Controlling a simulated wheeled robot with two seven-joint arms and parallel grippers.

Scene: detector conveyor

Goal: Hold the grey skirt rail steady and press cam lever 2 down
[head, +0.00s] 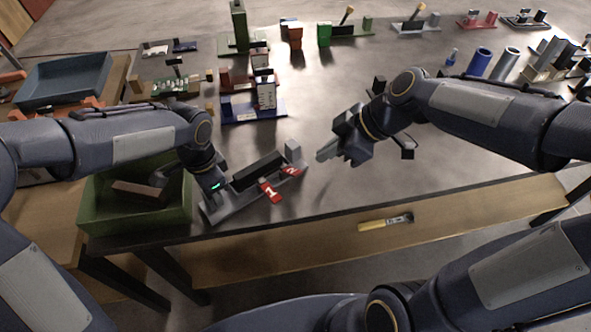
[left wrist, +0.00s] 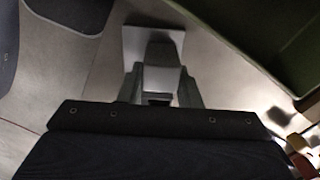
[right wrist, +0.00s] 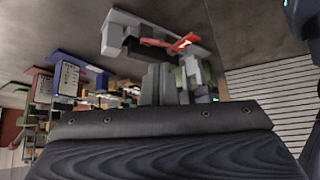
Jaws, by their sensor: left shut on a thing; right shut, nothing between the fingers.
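The grey skirt rail (head: 222,209) lies near the table's front edge, with a long black block (head: 258,171) and a light grey end post (head: 293,150) on it. Red cam lever 1 (head: 270,191) and red cam lever 2 (head: 291,170) stick out toward the front. My left gripper (left wrist: 160,92) is shut on a grey part at the rail's left end; the arm hides much of that contact in the head view. My right gripper (head: 324,154) is shut and empty, right of lever 2 and apart from it. The rail also shows in the right wrist view (right wrist: 120,22).
A green bin (head: 100,215) holding a brown block (head: 140,191) stands left of the rail. A blue fixture (head: 240,112) stands behind it. A yellow-handled tool (head: 385,222) lies on the lower shelf.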

